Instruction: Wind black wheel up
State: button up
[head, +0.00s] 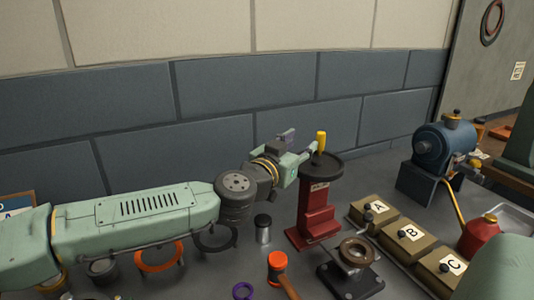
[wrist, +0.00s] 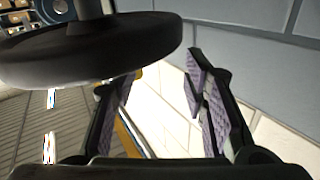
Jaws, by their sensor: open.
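The black wheel (head: 326,168) lies flat on top of a red stand (head: 316,212). A yellow handle (head: 321,140) stands upright on its rim. My gripper (head: 300,143) is at the wheel's left, near the handle, with its fingers apart. In the wrist view the wheel (wrist: 85,55) fills the upper left, its edge close to the left finger. My gripper (wrist: 160,85) is open there, with nothing held between its purple pads. I cannot tell whether a finger touches the wheel. The handle's grip is not clearly visible in the wrist view.
Boxes marked A (head: 375,212), B (head: 408,236) and C (head: 447,265) stand right of the stand. A blue machine (head: 440,152) and a red can (head: 478,236) are farther right. An orange-headed hammer (head: 279,262) lies in front. The wall (head: 240,95) is behind.

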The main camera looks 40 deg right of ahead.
jog(key=shift+s+a+n+t+y, duration=0.1)
jog(key=shift+a+n+t+y, duration=0.15)
jog(key=shift+n+t, duration=0.4)
jog(key=shift+s+a+n+t+y, duration=0.1)
jog(key=shift+n+t+y, duration=0.2)
jog(key=shift+t, duration=0.55)
